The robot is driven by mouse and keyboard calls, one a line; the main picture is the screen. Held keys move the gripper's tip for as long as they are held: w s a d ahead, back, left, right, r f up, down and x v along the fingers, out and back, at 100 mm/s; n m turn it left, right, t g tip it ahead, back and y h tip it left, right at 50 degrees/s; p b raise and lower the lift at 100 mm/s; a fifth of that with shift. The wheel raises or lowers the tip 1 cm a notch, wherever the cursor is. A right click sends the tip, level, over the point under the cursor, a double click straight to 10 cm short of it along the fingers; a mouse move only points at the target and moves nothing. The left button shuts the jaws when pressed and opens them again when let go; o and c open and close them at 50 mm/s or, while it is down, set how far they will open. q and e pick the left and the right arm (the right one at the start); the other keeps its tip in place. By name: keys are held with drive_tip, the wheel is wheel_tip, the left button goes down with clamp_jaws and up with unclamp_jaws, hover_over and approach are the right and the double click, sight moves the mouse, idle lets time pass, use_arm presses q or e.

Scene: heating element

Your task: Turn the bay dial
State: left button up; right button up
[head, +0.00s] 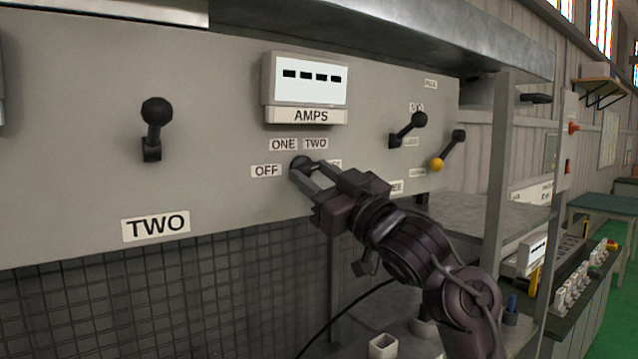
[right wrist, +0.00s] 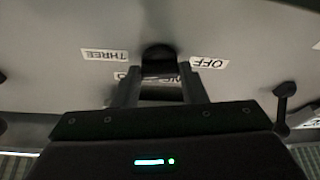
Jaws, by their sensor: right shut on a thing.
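The bay dial (head: 299,164) is a small dark knob on the grey panel, below the AMPS meter (head: 305,82). Labels OFF, ONE and TWO sit around it, and others are partly hidden behind my gripper. My right gripper (head: 310,173) reaches in from the lower right with its fingers closed on the dial. In the right wrist view the dial (right wrist: 158,55) shows dark between the two fingertips (right wrist: 159,74), with THREE on one side and OFF on the other. My left gripper is in neither view.
A black lever (head: 154,125) stands out from the panel at left above the TWO plate (head: 156,226). A metal shelf (head: 400,28) overhangs the panel.

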drive_tip(key=shift+s+r+m+t+h, duration=0.15)
drive_tip(key=shift+m+t+h, duration=0.2)
drive_tip(key=shift+m, duration=0.55)
drive_tip(key=shift+r+m+t+h, duration=0.1)
drive_tip(key=shift+m+t+h, duration=0.2)
drive_tip(key=shift+m, duration=0.6)
drive_tip(key=shift+r+m, duration=0.1)
drive_tip(key=shift+m, duration=0.2)
drive_tip(key=o, duration=0.8)
drive_tip(key=shift+c, duration=0.2)
drive_tip(key=shift+o, duration=1.2)
drive_tip(key=shift+a+f, duration=0.1)
drive_tip(key=shift+f, duration=0.15)
drive_tip(key=shift+f+b, duration=0.15)
drive_tip(key=shift+b, duration=0.2)
drive_tip(key=b+v, duration=0.3)
drive_tip(key=v, duration=0.4)
drive_tip(key=shift+s+d+b, duration=0.2)
drive_tip(key=shift+b, duration=0.15)
